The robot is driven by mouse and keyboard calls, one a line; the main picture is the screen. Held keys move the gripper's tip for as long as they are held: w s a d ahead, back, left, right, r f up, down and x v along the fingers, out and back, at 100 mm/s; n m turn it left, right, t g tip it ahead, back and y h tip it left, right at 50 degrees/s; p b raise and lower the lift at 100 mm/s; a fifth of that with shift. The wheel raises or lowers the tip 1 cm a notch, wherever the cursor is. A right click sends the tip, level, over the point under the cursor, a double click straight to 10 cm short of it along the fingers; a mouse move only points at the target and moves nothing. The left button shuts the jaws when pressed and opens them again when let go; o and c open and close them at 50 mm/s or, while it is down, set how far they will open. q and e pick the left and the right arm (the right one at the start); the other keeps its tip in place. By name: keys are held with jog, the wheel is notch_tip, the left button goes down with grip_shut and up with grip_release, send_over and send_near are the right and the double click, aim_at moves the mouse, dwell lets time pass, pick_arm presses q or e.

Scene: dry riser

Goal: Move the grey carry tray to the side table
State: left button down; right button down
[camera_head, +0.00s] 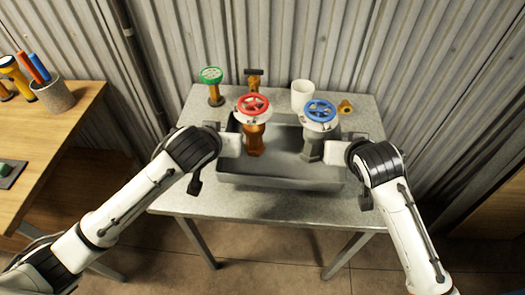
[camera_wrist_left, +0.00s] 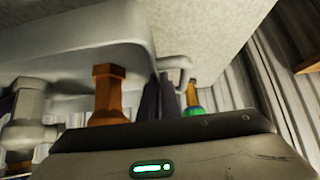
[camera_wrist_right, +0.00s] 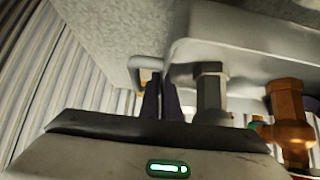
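The grey carry tray (camera_head: 280,183) sits on a speckled grey table (camera_head: 270,205). In it stand an orange valve with a red wheel (camera_head: 253,104) and a grey valve with a blue wheel (camera_head: 320,111). My left gripper (camera_wrist_left: 160,90) is at the tray's left end, beside its looped handle (camera_wrist_left: 187,68). My right gripper (camera_wrist_right: 161,90) is at the right end, beside the other handle (camera_wrist_right: 134,68). Both pairs of fingers are close together and overlap the handles in view. Whether they clasp them is unclear. Which surface is the side table is not marked.
A wooden table (camera_head: 60,130) at left holds a cup of tools (camera_head: 53,95) and a dark mat (camera_head: 10,173). Behind the tray are a green-wheeled valve (camera_head: 211,76), a white cup (camera_head: 302,95) and a small orange part (camera_head: 345,106). Another wooden surface (camera_head: 495,215) shows at right.

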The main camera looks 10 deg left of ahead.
pick_arm(q)
jog(key=shift+w+a+r, duration=0.15)
jog(key=shift+w+a, duration=0.15)
jog(key=shift+a, duration=0.05)
pick_arm(e)
jog(key=shift+w+a+r, duration=0.15)
jog(key=shift+w+a, duration=0.2)
jog(key=shift+w, duration=0.1)
pick_arm(q)
jog(key=shift+s, duration=0.1)
pick_arm(e)
jog(key=shift+s, duration=0.1)
